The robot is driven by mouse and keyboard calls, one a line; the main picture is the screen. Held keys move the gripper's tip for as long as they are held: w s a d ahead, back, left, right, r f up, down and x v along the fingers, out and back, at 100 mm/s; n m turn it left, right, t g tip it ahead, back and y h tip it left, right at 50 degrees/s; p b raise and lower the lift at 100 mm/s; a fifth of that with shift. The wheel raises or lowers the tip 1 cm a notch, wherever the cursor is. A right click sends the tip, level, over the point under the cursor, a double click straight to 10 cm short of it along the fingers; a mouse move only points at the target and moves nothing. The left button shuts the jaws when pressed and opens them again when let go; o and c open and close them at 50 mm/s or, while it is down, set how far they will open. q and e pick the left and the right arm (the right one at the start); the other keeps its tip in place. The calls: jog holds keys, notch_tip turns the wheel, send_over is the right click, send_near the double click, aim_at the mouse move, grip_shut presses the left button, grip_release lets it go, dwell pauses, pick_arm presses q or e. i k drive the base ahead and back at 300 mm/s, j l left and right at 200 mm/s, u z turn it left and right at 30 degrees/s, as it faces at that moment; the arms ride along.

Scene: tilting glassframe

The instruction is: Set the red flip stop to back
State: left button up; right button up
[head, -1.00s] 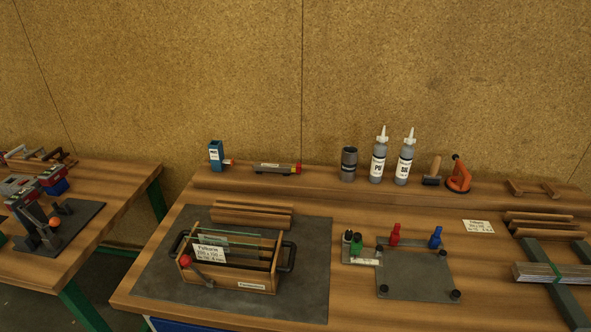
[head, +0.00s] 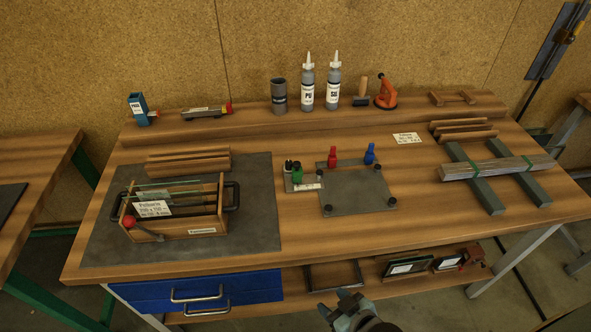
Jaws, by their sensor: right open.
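The red flip stop (head: 332,157) is a small upright red piece at the back left edge of a grey plate (head: 355,190) on the workbench. A blue stop (head: 370,153) stands to its right on the same back edge, and a green piece (head: 297,173) is at the left. Whether the red stop is tipped forward or back is too small to tell. My right gripper (head: 341,300) is at the bottom edge of the head view, open and empty, in front of the bench and well apart from the red stop. My left gripper is not in view.
A wooden box with glass panes (head: 205,226) stands on a dark mat (head: 258,215) at the left. Bottles (head: 307,88) and an orange suction lifter (head: 386,95) stand along the back. Bundled strips (head: 500,168) lie at right.

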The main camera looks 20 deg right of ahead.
aim_at(331, 159)
jog(key=k+l+z, duration=0.15)
jog(key=l+z, duration=0.8)
jog(key=i+j, duration=0.15)
jog(key=i, duration=0.3)
